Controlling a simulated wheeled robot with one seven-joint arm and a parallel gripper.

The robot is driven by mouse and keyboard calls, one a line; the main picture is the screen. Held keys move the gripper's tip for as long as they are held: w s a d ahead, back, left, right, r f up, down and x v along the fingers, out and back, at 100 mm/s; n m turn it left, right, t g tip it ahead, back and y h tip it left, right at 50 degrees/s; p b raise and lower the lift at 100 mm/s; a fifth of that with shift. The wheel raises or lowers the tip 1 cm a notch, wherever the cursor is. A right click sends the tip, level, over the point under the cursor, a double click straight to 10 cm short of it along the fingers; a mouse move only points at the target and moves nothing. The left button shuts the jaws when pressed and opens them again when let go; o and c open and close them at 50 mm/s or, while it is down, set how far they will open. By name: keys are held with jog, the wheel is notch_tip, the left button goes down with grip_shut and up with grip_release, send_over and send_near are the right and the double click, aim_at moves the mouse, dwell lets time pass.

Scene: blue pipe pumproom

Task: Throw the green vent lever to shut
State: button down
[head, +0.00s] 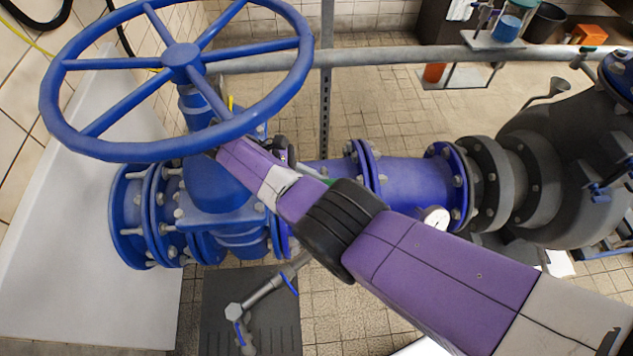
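A small green piece (328,181), which may be part of the green vent lever, shows at the upper edge of my arm, in front of the blue pipe. The rest of it is hidden, so I cannot tell which way the lever points. My purple arm reaches from the lower right to the blue valve, its far end under the handwheel rim. I cannot make out my gripper's fingers. A small dark part shows beside the arm near the valve, but I cannot tell whether it belongs to my gripper.
A large blue handwheel (181,56) stands over the flanged blue valve at the left. A blue pipe (413,183) runs right to a dark pump housing (570,165). A grey rail (420,57) crosses behind. A small blue-handled tap (240,312) sits low in front.

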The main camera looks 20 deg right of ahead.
jog(key=shift+f, duration=0.1)
jog(key=c, duration=1.5)
grip_release()
jog(key=b+v, duration=0.2)
jog(key=v, duration=0.5)
jog(key=shift+w+a+r, duration=0.2)
jog(key=shift+a+r, duration=0.05)
